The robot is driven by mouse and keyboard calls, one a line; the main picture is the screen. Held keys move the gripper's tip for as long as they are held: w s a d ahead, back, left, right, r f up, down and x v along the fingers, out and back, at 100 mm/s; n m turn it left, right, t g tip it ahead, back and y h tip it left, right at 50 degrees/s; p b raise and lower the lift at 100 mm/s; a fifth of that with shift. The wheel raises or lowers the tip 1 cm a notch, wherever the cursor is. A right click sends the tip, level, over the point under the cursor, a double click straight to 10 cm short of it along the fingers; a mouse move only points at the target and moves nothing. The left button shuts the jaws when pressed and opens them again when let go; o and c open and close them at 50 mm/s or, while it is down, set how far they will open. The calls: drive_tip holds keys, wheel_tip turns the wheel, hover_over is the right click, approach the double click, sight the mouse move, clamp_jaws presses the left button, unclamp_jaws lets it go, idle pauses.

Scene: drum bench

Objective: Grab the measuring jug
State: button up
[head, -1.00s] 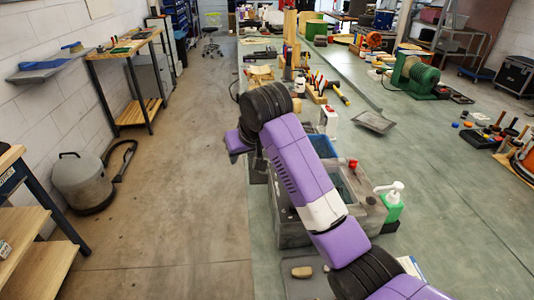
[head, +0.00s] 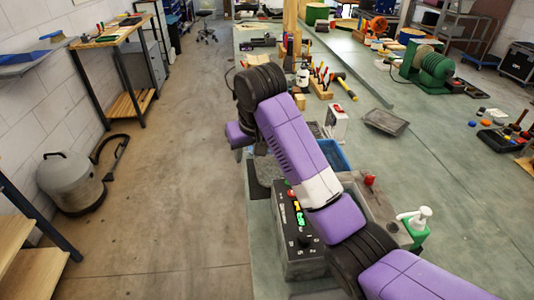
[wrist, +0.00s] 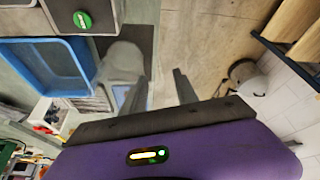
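In the wrist view, a pale grey, see-through rounded vessel (wrist: 122,63), which looks like the measuring jug, stands near the bench edge. My gripper (wrist: 157,85) is open, with one finger beside or overlapping the vessel and the other over the floor. I see nothing between the fingers. Whether the near finger touches the vessel is unclear. In the head view my purple arm hides the gripper's fingers, and I cannot make out the jug.
A blue tray (wrist: 40,68) and a grey box with a green button (wrist: 82,20) are close to the vessel. In the head view, a control box (head: 300,235) and a green pump bottle (head: 415,230) stand near my arm. The aisle floor (head: 185,180) is clear.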

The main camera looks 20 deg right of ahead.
sight(244, 169)
drive_tip(key=x, duration=1.2)
drive_tip(key=shift+w+d, duration=0.15)
drive_tip(key=shift+w, duration=0.25)
drive_tip(key=shift+c, duration=0.3)
clamp_jaws()
idle(0.7)
